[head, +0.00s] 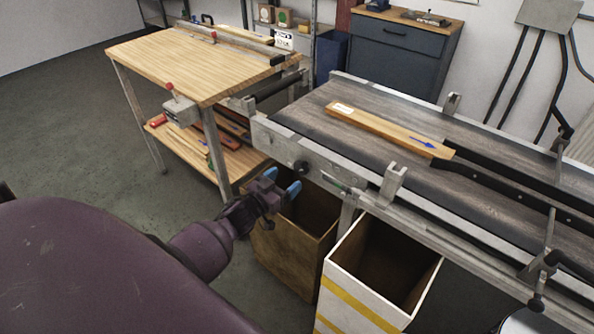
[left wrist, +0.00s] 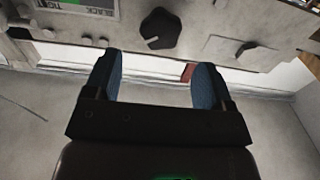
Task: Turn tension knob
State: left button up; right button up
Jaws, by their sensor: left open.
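The tension knob (head: 301,167) is a small dark knob on the grey side rail of the conveyor (head: 330,178). In the left wrist view a black lobed knob (left wrist: 160,28) with a pale pointer mark sits on the grey panel, beyond the fingertips and roughly centred between them. My left gripper (head: 282,181) has blue fingertips, is open and empty, and is just below and left of the knob, apart from it. It also shows in the left wrist view (left wrist: 157,78). My right gripper is not in view.
A wooden plank (head: 385,128) with a blue arrow lies on the belt. A brown bin (head: 285,262) and a white bin with yellow stripes (head: 350,285) stand below the rail. A wooden workbench (head: 180,62) stands behind left. A small lever (left wrist: 250,47) sits right of the knob.

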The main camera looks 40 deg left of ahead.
aim_at(299, 170)
pick_arm(q)
jog(key=shift+w+d, duration=0.15)
jog(key=shift+w, duration=1.3)
jog(key=shift+w+d, duration=0.1)
jog(key=shift+w, duration=1.3)
jog(key=shift+c, duration=0.4)
jog(key=c, duration=0.8)
jog(key=shift+m, duration=0.3)
jog(key=m, duration=0.3)
jog(key=shift+d, duration=0.1)
jog(key=shift+f+m+b, duration=0.1)
jog(key=shift+m+b, duration=0.2)
jog(key=shift+m, duration=1.8)
